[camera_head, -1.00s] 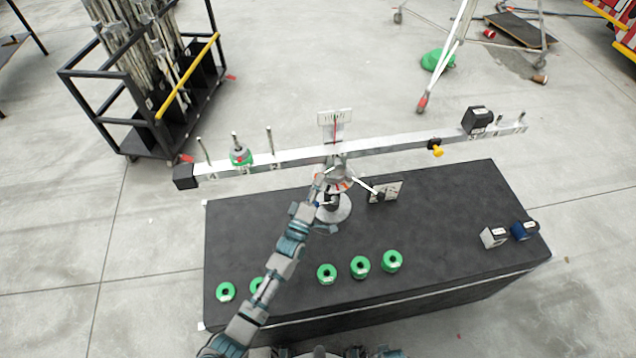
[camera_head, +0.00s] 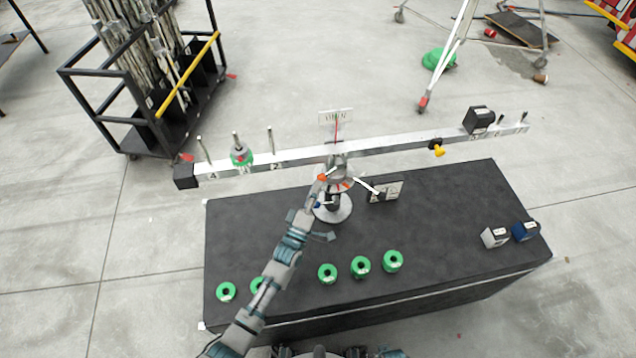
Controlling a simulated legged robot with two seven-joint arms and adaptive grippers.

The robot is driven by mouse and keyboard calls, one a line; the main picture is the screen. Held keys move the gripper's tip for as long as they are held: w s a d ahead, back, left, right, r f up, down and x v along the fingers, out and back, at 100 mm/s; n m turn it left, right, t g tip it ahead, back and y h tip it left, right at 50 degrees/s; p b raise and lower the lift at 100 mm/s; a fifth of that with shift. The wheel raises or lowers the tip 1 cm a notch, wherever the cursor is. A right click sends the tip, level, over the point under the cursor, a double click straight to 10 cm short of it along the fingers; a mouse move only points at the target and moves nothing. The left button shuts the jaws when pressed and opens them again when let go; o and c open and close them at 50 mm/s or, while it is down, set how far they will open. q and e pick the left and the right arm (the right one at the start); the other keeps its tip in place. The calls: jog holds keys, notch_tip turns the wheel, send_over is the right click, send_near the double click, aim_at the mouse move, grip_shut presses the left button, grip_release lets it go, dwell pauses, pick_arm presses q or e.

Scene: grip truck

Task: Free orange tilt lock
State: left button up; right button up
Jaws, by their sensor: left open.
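The balance stand (camera_head: 332,208) rises from a round grey base on the black table. A long silver beam (camera_head: 375,147) rests across its top. The small orange tilt lock (camera_head: 322,178) shows on the left side of the stand's head, just below the beam. My left gripper (camera_head: 317,192) is open, right beside and just below the orange part. Its fingertips are small and overlap the stand, so I cannot tell if they touch the lock. My right gripper is not in view.
Green ring weights (camera_head: 360,267) lie along the table's front. A grey block (camera_head: 494,237) and a blue block (camera_head: 524,230) sit at the right. The beam carries a green weight (camera_head: 241,155), a black block (camera_head: 478,120) and a yellow knob (camera_head: 437,150).

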pick_arm(q)
jog(key=v, duration=0.9)
jog(key=shift+s+a+f, duration=0.25)
jog(key=shift+s, duration=0.05)
jog(key=shift+c, duration=0.2)
